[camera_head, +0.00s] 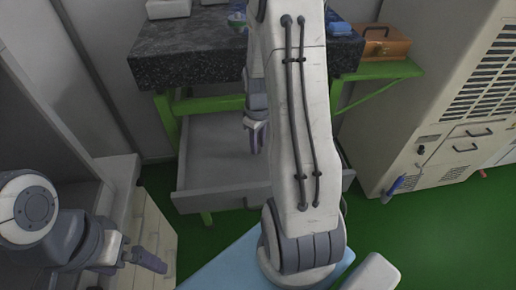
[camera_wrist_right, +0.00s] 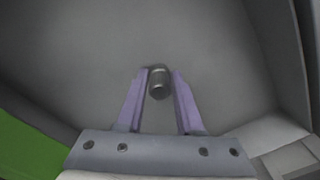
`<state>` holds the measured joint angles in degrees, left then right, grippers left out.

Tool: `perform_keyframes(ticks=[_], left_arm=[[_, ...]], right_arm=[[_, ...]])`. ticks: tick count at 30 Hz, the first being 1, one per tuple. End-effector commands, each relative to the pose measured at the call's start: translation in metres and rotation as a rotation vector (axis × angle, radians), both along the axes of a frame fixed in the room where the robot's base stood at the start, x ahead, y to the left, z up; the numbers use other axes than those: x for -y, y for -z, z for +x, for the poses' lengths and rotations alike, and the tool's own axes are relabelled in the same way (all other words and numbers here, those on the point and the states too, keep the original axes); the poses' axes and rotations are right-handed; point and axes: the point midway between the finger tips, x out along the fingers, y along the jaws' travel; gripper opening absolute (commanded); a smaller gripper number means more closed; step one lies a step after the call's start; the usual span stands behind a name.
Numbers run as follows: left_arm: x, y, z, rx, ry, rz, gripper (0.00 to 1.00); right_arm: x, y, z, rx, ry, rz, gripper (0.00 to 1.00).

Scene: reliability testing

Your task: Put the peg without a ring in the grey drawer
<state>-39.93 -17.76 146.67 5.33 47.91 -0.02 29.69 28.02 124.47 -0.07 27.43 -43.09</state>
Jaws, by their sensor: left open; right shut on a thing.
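The grey drawer (camera_head: 222,196) is pulled out under the dark-topped workbench, and its inside shows behind the front panel. My right gripper (camera_head: 255,138) is over the open drawer, pointing down, partly hidden behind my right arm. In the right wrist view it is shut on a short grey metal peg (camera_wrist_right: 159,83), held between the purple fingertips. I see no ring on the visible part of the peg. The drawer's bare grey floor (camera_wrist_right: 210,50) lies beyond the fingertips in that view. My left gripper (camera_head: 148,260) is open and empty at the lower left, away from the drawer.
The workbench top (camera_head: 190,62) overhangs the back of the drawer. A brown case (camera_head: 385,46) and a small blue object (camera_head: 340,29) are at the back right. A large pale cabinet (camera_head: 440,140) stands at the right. The green floor (camera_head: 385,240) between is open.

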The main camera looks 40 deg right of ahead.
Motion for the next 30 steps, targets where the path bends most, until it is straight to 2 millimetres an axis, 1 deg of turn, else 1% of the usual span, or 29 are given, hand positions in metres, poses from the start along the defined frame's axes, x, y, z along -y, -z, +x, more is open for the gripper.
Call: perform_keyframes(ticks=[1, 3, 5, 14, 17, 18, 19, 20, 28, 30], left_arm=[[0.000, 0.001, 0.000, 0.000, 0.000, 0.000, 1.00], [0.000, 0.001, 0.000, 0.000, 0.000, 0.000, 1.00], [0.000, 0.001, 0.000, 0.000, 0.000, 0.000, 1.00], [0.000, 0.002, 0.000, 0.000, 0.000, 0.000, 1.00], [0.000, 0.004, 0.000, 0.000, 0.000, 0.000, 1.00], [0.000, 0.003, 0.000, 0.000, 0.000, 0.000, 1.00], [0.000, 0.003, 0.000, 0.000, 0.000, 0.000, 1.00], [0.000, 0.003, 0.000, 0.000, 0.000, 0.000, 1.00], [0.000, 0.002, 0.000, 0.000, 0.000, 0.000, 1.00], [0.000, 0.000, 0.000, 0.000, 0.000, 0.000, 1.00]], right_arm=[[0.000, 0.010, -0.001, -0.005, 0.000, 0.003, 0.00], [0.000, 0.019, -0.001, -0.004, 0.000, 0.002, 0.00], [0.000, 0.024, -0.001, -0.002, 0.000, 0.001, 0.00], [0.001, 0.026, 0.000, 0.000, 0.000, 0.000, 0.00], [0.000, 0.030, 0.000, 0.000, 0.000, 0.000, 0.00], [0.000, 0.029, -0.001, 0.000, 0.000, 0.000, 0.51], [0.000, 0.028, -0.001, 0.000, 0.000, 0.000, 0.62], [0.000, 0.028, -0.001, 0.000, 0.000, 0.000, 0.66], [0.000, 0.028, 0.000, 0.000, 0.000, 0.000, 0.66], [0.001, 0.025, 0.000, 0.000, 0.000, 0.000, 0.66]])
